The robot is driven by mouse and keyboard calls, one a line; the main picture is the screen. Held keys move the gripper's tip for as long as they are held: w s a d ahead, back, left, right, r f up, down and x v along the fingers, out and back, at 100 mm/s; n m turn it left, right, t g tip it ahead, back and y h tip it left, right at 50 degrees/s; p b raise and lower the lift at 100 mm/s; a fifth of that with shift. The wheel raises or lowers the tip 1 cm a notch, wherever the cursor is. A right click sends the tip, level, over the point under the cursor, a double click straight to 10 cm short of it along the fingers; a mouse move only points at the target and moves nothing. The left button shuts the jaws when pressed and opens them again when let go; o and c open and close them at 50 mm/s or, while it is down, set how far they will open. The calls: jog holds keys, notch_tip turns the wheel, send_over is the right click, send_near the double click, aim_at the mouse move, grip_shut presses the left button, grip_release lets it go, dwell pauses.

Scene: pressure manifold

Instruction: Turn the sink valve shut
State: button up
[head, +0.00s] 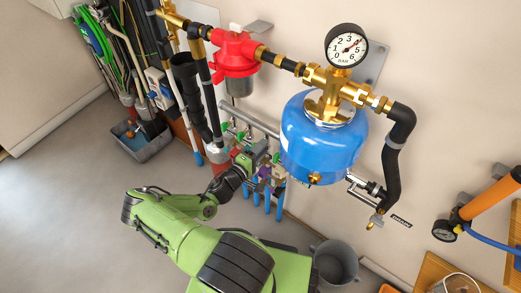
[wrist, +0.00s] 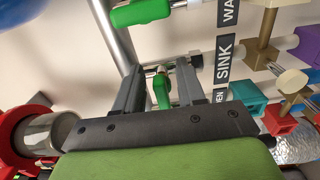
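In the wrist view, a green valve handle (wrist: 162,90) stands between the two fingers of my gripper (wrist: 160,75), with a narrow gap on each side. The fingers are apart, and I see no clear contact. A black label reading SINK (wrist: 225,58) is just right of the right finger. The handle points down the picture, toward my palm; its lower end is near the palm's edge. In the head view my gripper (head: 254,158) is at the valve row under the grey manifold pipe (head: 250,121), and it hides the handle there.
Another green handle (wrist: 142,12) lies across the top of the wrist view beside a label starting WA. Teal, purple and tan fittings crowd the right side. In the head view a blue tank (head: 322,140) hangs close right of my gripper, a red filter (head: 234,55) above.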

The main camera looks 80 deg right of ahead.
jog(key=p+v, duration=0.2)
jog(key=v, duration=1.3)
jog(key=shift+w+a, duration=0.2)
jog(key=shift+a, duration=0.15)
